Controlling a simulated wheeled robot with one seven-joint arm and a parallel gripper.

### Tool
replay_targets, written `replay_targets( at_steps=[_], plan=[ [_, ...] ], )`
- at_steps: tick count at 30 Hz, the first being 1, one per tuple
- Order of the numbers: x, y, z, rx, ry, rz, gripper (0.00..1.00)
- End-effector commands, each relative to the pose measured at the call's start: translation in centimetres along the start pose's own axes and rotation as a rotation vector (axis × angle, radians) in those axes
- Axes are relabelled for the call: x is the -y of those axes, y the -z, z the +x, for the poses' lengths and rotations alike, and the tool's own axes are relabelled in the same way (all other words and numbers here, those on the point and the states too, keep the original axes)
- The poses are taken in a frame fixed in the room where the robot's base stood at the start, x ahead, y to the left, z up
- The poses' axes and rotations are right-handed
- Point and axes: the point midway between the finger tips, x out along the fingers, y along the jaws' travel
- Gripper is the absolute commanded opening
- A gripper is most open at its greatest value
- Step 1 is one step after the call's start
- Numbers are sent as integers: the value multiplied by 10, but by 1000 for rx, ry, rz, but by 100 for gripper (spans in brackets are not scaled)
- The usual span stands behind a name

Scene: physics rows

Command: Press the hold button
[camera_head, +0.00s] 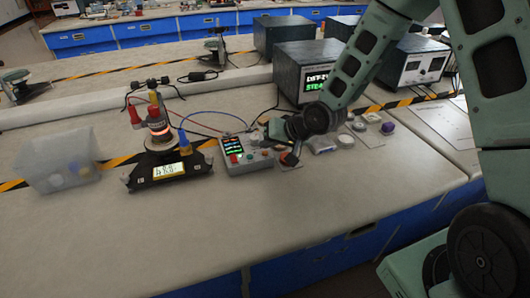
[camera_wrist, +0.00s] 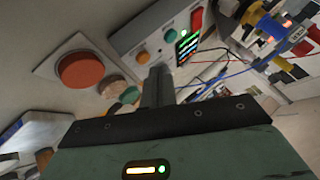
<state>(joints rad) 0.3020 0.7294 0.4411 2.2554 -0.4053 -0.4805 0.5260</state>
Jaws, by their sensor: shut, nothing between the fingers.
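A grey control box (camera_head: 258,163) stands on the bench in the head view, with a small lit display, a red button (camera_head: 234,158) and other coloured buttons. In the wrist view the box (camera_wrist: 128,38) shows an orange button (camera_wrist: 143,57), a green button (camera_wrist: 170,37) and a red button (camera_wrist: 197,20). Their labels are too small to read, so I cannot tell which is hold. My gripper (camera_head: 291,157) is just right of the box. In the wrist view its shut, empty fingers (camera_wrist: 158,74) lie close to the orange button; contact cannot be told.
A round lamp-like device (camera_head: 158,136) on a black base with a display stands left of the box, with red and blue wires. A clear bin (camera_head: 62,165) is further left.

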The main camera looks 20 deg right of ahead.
Motion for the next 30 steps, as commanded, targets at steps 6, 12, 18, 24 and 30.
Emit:
replay_targets(
  at_steps=[6,12,18,24,30],
  plan=[
    [0,0,0,0,0,0,0],
    [-1,-1,1,0,0,0,0],
    [-4,-4,6,0,0,1,0],
    [-4,-4,6,0,0,1,0],
    [-4,-4,6,0,0,0,0]
  ],
)
